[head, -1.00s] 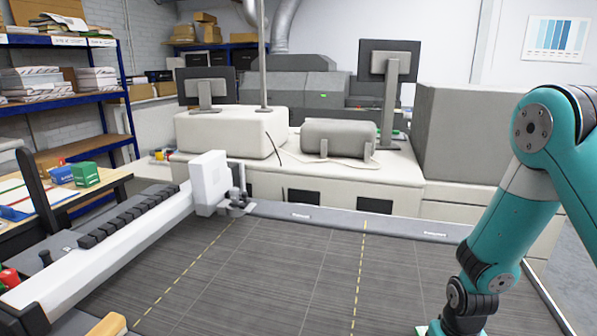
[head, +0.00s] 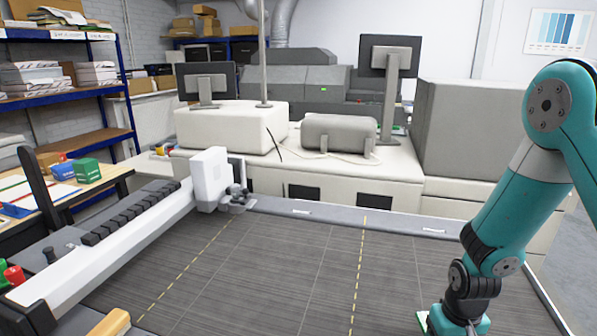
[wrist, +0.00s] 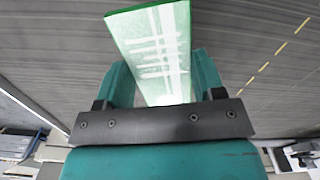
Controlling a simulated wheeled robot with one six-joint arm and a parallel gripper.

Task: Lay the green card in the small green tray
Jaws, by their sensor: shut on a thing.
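The green card (wrist: 152,50) shows in the wrist view as a flat panel with a green edge and a pale, white-marked face. It stands between the two teal fingers of my gripper (wrist: 162,78), which is shut on it. The card's far end reaches past the fingertips to the top edge of the view. In the head view, a small green and white edge of the card (head: 422,319) shows beside the end of my arm at the bottom.
A wide grey cutting bed (head: 290,270) with dashed yellow lines lies clear below my arm. A white gantry (head: 130,235) with a tool head (head: 210,180) spans its left side. A side table at left holds a green box (head: 87,171) and a blue box (head: 64,170).

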